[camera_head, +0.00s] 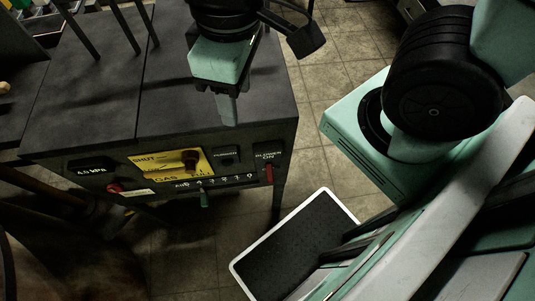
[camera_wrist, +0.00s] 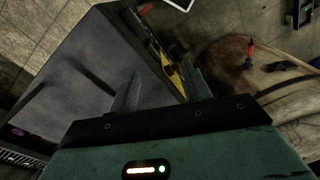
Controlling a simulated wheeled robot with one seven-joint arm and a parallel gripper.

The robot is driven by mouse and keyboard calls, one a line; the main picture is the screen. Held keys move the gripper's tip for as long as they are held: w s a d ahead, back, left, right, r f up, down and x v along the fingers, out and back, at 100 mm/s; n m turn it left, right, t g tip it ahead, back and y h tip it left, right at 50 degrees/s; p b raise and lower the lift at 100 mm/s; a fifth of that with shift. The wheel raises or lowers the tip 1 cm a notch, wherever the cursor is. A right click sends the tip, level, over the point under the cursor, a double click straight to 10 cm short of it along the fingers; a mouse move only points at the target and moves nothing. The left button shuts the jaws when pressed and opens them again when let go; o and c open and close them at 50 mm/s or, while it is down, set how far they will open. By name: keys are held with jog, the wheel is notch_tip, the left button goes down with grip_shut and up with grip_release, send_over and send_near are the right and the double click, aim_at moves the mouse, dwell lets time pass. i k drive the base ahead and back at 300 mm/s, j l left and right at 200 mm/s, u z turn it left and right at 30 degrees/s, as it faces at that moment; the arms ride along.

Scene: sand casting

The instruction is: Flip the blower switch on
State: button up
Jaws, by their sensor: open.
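The furnace control panel (camera_head: 140,170) is on the front of a dark grey cabinet in the head view. The blower switch (camera_head: 269,174) is a small red lever at the panel's right end, under a label that seems to read "BLOWER ON". My gripper (camera_head: 228,110) is above the cabinet top near its front edge, up and left of the switch, and apart from it. In the wrist view both fingers of my gripper (camera_wrist: 159,75) are spread with nothing between them. The panel's yellow plate (camera_wrist: 174,74) shows there near the right finger.
The yellow gas plate (camera_head: 180,163) carries a dark knob. A red button (camera_head: 114,188), a pressure display (camera_head: 91,170) and a green-tipped slider (camera_head: 204,199) share the panel. Rods lie or stand across the cabinet top (camera_head: 90,100).

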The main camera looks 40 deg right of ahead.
aim_at(269, 166)
jog(key=k, duration=0.15)
jog(key=k+l+z, duration=0.15)
jog(key=k+z, duration=0.25)
jog(key=k+l+z, duration=0.2)
jog(key=z, duration=0.25)
